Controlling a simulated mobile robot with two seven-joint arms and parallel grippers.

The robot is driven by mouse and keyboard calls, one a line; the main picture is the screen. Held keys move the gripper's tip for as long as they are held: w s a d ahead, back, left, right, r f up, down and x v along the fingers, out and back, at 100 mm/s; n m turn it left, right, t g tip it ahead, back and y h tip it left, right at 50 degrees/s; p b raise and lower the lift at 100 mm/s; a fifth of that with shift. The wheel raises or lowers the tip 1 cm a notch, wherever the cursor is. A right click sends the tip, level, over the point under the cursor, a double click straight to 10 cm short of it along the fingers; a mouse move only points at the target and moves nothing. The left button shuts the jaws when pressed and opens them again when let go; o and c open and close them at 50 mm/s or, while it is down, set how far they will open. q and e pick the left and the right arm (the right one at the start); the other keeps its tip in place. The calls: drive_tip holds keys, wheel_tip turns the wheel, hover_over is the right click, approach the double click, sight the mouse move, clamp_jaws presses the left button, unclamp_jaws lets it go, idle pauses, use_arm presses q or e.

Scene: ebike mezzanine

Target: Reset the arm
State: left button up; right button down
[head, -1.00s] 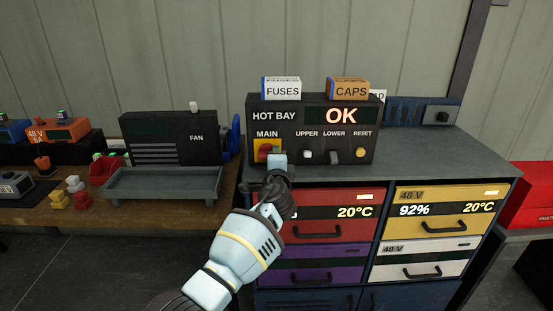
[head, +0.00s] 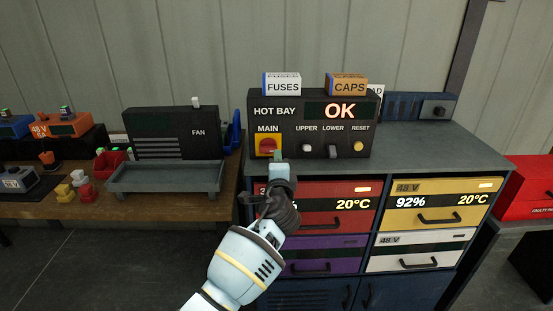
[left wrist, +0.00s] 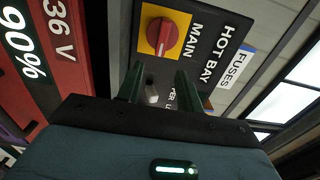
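My left gripper (head: 279,158) is in front of the hot bay panel (head: 293,135), just below the red main knob on its yellow plate (head: 267,146). In the left wrist view its two fingers (left wrist: 158,82) stand apart with nothing between them; the red main knob (left wrist: 166,39) and a pale switch (left wrist: 152,92) show beyond. The panel display reads OK. The upper switch (head: 307,149), lower switch (head: 334,151) and yellow reset button (head: 358,147) are in the head view. My right gripper is not in view.
The red battery drawer (head: 325,220) and yellow one (head: 436,214) sit under the panel's counter (head: 430,150), behind my left arm. A fuses box (head: 282,84) and a caps box (head: 346,84) stand on the panel. A grey tray (head: 165,178) lies left.

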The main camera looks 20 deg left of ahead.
use_arm(q)
drive_tip(key=shift+s+d, duration=0.1)
drive_tip(key=shift+s, duration=0.35)
drive_tip(key=s+a+f+n+g+h, duration=0.1)
drive_tip(key=s+f+n+g+h, duration=0.1)
drive_tip(key=s+f, duration=0.9)
drive_tip(key=s+a+f+n+g+h, duration=0.1)
drive_tip(key=s+f+n+g+h, duration=0.15)
drive_tip(key=s+f, duration=0.75)
drive_tip(key=s+a+f+n+g+h, duration=0.1)
drive_tip(key=s+f+n, duration=0.3)
drive_tip(key=s, duration=0.9)
drive_tip(key=s+f+n+g+h, duration=0.1)
drive_tip(key=s+f+n, duration=0.3)
drive_tip(key=s+f, duration=0.5)
drive_tip(key=s+g, duration=0.1)
drive_tip(key=s, duration=0.2)
drive_tip(key=shift+s+a+f, duration=0.3)
drive_tip(key=shift+s+a, duration=0.1)
drive_tip(key=shift+g+h, duration=0.25)
